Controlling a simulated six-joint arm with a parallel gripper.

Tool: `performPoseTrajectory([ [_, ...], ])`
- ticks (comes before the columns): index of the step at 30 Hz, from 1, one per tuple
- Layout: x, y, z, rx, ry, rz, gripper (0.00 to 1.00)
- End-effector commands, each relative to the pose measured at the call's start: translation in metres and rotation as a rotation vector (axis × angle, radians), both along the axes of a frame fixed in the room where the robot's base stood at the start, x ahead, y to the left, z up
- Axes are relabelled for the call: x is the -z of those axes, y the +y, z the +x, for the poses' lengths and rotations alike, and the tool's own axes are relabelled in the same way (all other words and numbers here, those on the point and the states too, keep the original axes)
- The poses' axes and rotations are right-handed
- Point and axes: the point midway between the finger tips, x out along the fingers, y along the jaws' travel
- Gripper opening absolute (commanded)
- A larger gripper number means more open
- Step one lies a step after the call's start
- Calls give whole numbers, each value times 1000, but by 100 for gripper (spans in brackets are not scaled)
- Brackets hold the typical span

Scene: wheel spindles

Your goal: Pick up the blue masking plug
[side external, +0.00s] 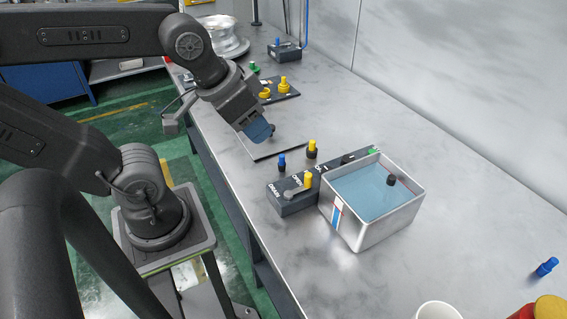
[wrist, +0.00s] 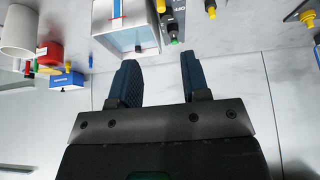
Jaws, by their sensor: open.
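A blue plug (side external: 281,161) stands upright at the back edge of the dark labelled block, close to a yellow-and-black plug (side external: 312,149). Another blue plug (side external: 546,267) lies on its side on the bench at the far right. I cannot tell which of the two is the masking plug. My gripper (side external: 262,133) is above the bench near a flat dark-edged plate, apart from both plugs. In the wrist view, my gripper's blue fingers (wrist: 158,62) are spread with nothing between them. A small blue shape (wrist: 90,62) near the red container there is too small to identify surely.
A metal tank of blue liquid (side external: 370,232) stands beside the dark labelled block (side external: 290,198). A white cup (side external: 438,311) and a red container (side external: 522,312) are at the front right. Yellow plugs (side external: 283,83) stand behind my gripper. The bench right of the tank is mostly clear.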

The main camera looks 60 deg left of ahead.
Motion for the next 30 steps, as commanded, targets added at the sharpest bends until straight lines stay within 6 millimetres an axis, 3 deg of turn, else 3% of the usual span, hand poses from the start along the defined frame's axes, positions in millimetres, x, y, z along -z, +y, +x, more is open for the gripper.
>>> performPoseTrajectory([
  [7,0,0,0,0,0,0,43],
  [10,0,0,0,0,0,0,52],
  [20,1,4,7,-74,24,-29,52],
  [23,5,13,23,-248,76,-94,52],
  [30,36,58,78,-949,239,-304,52],
])
